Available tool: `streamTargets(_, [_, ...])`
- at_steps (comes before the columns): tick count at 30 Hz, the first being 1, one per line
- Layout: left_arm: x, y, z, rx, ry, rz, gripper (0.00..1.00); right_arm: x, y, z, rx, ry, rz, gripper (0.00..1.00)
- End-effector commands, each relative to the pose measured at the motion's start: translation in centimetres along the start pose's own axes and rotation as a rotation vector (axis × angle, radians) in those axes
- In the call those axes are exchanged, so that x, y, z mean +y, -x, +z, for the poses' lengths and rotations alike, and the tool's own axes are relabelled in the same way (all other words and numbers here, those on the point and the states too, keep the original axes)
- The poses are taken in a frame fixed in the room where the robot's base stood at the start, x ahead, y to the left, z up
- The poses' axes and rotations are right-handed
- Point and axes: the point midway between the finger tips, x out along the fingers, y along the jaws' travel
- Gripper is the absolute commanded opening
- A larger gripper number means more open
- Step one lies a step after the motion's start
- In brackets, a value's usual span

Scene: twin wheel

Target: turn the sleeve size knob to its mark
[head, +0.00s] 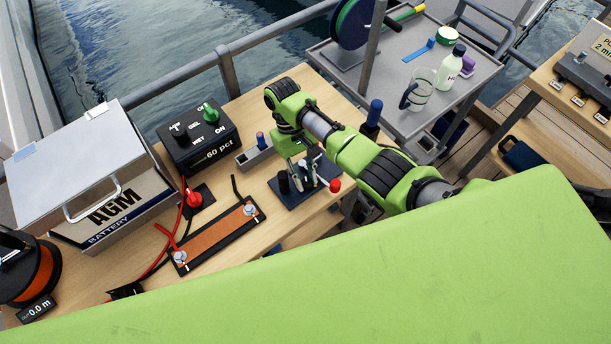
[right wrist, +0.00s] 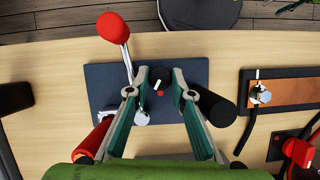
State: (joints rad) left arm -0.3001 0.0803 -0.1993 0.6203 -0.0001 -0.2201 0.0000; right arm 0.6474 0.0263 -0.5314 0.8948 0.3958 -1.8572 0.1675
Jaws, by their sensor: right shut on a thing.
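The sleeve size knob (right wrist: 161,74) is a small black knob with a white line, on a dark blue plate (right wrist: 100,85). My right gripper (right wrist: 161,78) has its two fingertips on either side of the knob and is shut on it. The white line sits near the knob's lower edge, tilted a little. A red dot (right wrist: 160,93) lies just below the knob, close to the line. In the head view my right gripper (head: 300,170) reaches down over the plate (head: 300,190), and the knob is hard to make out there. My left gripper is not in view.
Around the knob stand a red-balled lever (right wrist: 114,28), a black cylinder (right wrist: 217,108) and a red cylinder (right wrist: 92,138). A copper bar (head: 215,237), a black selector box (head: 198,137) and a battery (head: 105,215) are to the left. A grey cart (head: 385,60) stands behind.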

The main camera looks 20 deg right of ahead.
Motion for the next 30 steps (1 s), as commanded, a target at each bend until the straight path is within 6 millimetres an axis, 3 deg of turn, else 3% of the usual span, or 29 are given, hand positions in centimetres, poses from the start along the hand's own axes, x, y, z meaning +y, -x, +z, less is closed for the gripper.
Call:
streamTargets(10, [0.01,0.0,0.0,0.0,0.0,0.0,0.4,-0.12,0.03,-0.02,0.001,0.11,0.045,0.0])
streamTargets(25, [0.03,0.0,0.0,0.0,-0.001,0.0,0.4,-0.12,0.03,-0.02,0.001,0.122,0.05,0.0])
streamTargets(26, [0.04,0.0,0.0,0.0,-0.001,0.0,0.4,-0.12,0.03,-0.02,0.001,0.122,0.05,0.29])
streamTargets(27, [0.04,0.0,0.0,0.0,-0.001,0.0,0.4,-0.12,0.03,-0.02,0.001,0.122,0.05,0.38])
streamTargets(30, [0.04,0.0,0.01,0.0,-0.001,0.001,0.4,-0.13,0.03,-0.02,0.001,0.122,0.05,0.38])
